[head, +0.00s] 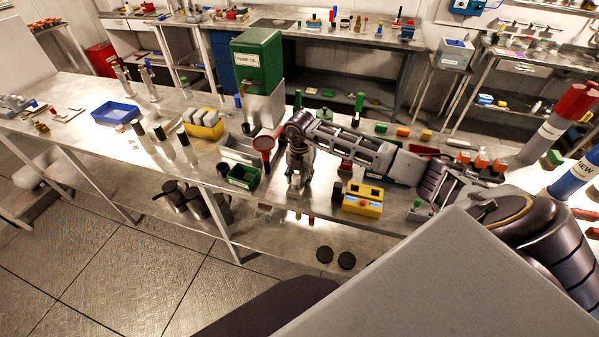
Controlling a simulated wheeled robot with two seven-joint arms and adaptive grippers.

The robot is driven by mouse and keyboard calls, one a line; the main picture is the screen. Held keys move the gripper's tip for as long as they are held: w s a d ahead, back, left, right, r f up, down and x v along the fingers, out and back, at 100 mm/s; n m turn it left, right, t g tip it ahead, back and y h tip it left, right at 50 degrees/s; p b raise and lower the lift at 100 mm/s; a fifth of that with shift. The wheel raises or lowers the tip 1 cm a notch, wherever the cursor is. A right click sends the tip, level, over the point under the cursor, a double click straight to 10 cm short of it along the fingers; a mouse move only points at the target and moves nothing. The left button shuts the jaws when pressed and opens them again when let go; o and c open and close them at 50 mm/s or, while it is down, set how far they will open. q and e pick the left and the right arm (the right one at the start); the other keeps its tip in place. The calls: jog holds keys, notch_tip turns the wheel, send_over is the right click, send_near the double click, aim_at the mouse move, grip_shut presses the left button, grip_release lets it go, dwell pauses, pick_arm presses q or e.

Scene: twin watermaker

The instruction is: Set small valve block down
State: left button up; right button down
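My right arm comes in from the right, and its gripper (299,181) points down at the metal workbench (318,203), close above or at its top. The fingertips are small and dark here. I cannot tell whether they are open or shut, or whether a valve block is between them. I cannot pick out the small valve block with certainty; it may be hidden by the gripper. My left gripper is not in view.
A green tank (257,60) stands behind. Bare bench lies just in front of the gripper.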

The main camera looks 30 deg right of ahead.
jog(key=shift+w+f, duration=0.1)
jog(key=shift+f, duration=0.1)
dwell(0.3)
jog(key=c, duration=0.6)
grip_release()
jog(key=shift+c, duration=0.2)
jog(key=shift+f, duration=0.1)
notch_tip(320, 180, up, 12)
jog(key=b, duration=0.2)
